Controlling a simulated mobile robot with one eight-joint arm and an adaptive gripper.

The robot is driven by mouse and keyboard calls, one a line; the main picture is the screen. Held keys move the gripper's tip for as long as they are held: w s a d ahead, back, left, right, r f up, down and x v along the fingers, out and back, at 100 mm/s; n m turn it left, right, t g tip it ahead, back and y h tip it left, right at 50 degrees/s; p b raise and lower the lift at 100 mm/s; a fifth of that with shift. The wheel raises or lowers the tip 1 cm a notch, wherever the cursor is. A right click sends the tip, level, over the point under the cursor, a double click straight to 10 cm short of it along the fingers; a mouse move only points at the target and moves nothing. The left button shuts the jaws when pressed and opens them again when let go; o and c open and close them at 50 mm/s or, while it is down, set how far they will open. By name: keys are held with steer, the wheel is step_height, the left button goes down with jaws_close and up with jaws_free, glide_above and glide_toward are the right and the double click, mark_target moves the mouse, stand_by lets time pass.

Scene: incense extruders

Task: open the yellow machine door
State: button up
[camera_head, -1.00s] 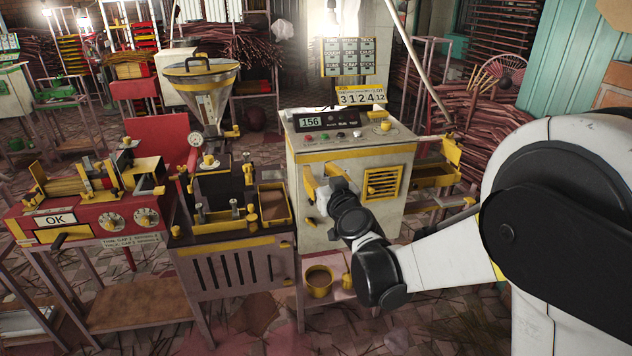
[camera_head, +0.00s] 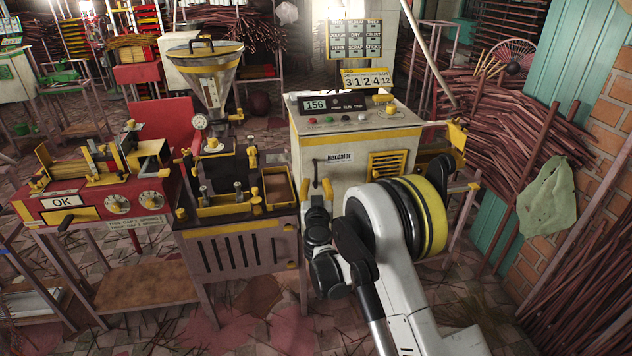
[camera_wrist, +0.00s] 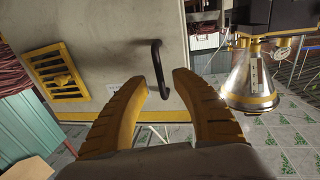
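The cream machine with yellow trim (camera_head: 355,143) stands in the middle of the head view. Its front door panel (camera_head: 340,170) looks closed and carries a black bar handle (camera_head: 316,170) at its left. My gripper (camera_head: 316,186) is at this handle, with yellow fingers open. In the wrist view the door panel (camera_wrist: 110,40) fills the upper left, tilted. The black handle (camera_wrist: 158,65) shows ahead of and between the spread fingers of my gripper (camera_wrist: 157,82). Its lower end reaches the gap between the fingertips, and I see no finger touching it.
A yellow vent (camera_head: 387,165) is right of the handle. A dark bench machine with a metal hopper (camera_head: 211,88) stands close on the left; the hopper also shows in the wrist view (camera_wrist: 250,85). A red machine (camera_head: 105,205) is further left. Stick bundles (camera_head: 520,130) stand right.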

mark_target(316, 178)
steer(key=shift+w+a+b, duration=0.1)
steer(key=shift+w+b, duration=0.35)
steer(key=shift+w, duration=1.45)
jaws_close()
